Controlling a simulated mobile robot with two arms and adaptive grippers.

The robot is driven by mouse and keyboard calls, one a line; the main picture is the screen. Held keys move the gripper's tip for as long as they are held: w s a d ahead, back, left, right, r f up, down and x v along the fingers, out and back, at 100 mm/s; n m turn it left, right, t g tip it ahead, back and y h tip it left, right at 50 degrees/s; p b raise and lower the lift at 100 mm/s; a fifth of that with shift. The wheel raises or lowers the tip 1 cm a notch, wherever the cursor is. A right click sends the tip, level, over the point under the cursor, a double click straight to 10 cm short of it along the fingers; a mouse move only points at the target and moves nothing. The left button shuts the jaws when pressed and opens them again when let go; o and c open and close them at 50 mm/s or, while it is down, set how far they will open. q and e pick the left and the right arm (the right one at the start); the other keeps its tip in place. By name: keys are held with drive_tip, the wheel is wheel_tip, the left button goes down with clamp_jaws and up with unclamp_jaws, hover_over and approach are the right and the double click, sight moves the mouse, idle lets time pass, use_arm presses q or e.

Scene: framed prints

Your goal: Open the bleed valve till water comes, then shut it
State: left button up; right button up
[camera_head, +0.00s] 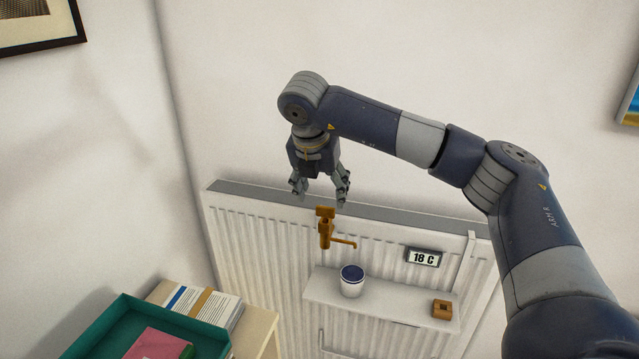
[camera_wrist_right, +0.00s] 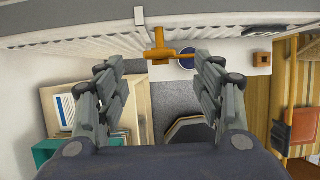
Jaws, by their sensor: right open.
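The brass-coloured bleed valve (camera_head: 325,228) sits near the top of the white radiator (camera_head: 255,235), with a flat key-like top and a thin spout pointing right. My right gripper (camera_head: 320,198) is open and empty, pointing down just above the valve. In the right wrist view the valve (camera_wrist_right: 158,54) shows beyond and between the open fingers (camera_wrist_right: 160,75), apart from them. A white cup (camera_head: 352,284) with a dark blue inside or top stands on the shelf below the spout. I see no water at the spout. My left gripper is not in view.
A white shelf (camera_head: 385,308) on the radiator also bears a small brown block (camera_head: 442,308). A display (camera_head: 423,258) reads 18 C. At lower left, a green tray (camera_head: 120,310) and books (camera_head: 205,304) lie on a wooden surface.

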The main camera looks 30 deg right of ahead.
sight(325, 209)
drive_tip(key=p+x, duration=0.3)
drive_tip(key=x, duration=0.5)
drive_tip(key=shift+f, duration=0.1)
drive_tip(key=shift+w+d+f, duration=0.15)
drive_tip(key=shift+f, duration=0.3)
